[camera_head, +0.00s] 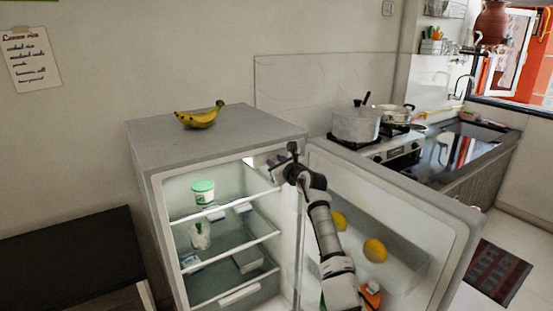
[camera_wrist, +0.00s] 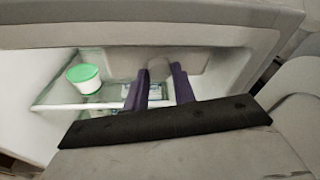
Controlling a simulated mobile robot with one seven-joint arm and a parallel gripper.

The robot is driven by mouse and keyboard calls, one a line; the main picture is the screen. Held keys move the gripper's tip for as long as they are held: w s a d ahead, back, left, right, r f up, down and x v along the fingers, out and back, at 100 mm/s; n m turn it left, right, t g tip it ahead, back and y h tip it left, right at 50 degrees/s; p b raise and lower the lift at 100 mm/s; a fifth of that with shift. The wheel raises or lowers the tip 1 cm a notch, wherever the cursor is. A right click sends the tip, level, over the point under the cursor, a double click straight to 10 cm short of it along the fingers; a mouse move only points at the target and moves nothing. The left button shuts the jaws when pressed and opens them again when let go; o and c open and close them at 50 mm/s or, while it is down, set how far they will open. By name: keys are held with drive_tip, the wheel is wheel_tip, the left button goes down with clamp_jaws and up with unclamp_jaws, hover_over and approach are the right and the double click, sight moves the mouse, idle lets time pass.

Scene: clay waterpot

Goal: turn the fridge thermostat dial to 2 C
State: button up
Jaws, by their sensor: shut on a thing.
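The fridge (camera_head: 205,135) stands with its door (camera_head: 440,215) open to the right. My gripper (camera_head: 278,168) reaches into the upper right of the fridge compartment, under its top. In the wrist view, the two dark fingers of my gripper (camera_wrist: 160,72) are closed on the sides of a small grey dial (camera_wrist: 158,68). The dial sits at the upper part of the fridge interior. Its markings and pointer are too small to read. In the head view the dial is hidden by my gripper and arm.
A green-lidded tub (camera_head: 203,192) stands on the upper glass shelf, also in the wrist view (camera_wrist: 84,77). Lemons (camera_head: 375,251) sit in the door bin. Bananas (camera_head: 198,118) lie on the fridge top. A pot (camera_head: 355,125) stands on the stove behind the door.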

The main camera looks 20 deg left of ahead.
drive_tip(key=m+g, duration=0.1)
drive_tip(key=m, duration=0.3)
drive_tip(key=shift+m, duration=0.4)
drive_tip(key=m+g+y, duration=0.1)
drive_tip(key=m, duration=0.3)
drive_tip(key=shift+w+d+m, duration=0.1)
drive_tip(key=shift+m, duration=0.3)
drive_tip(key=o, duration=0.7)
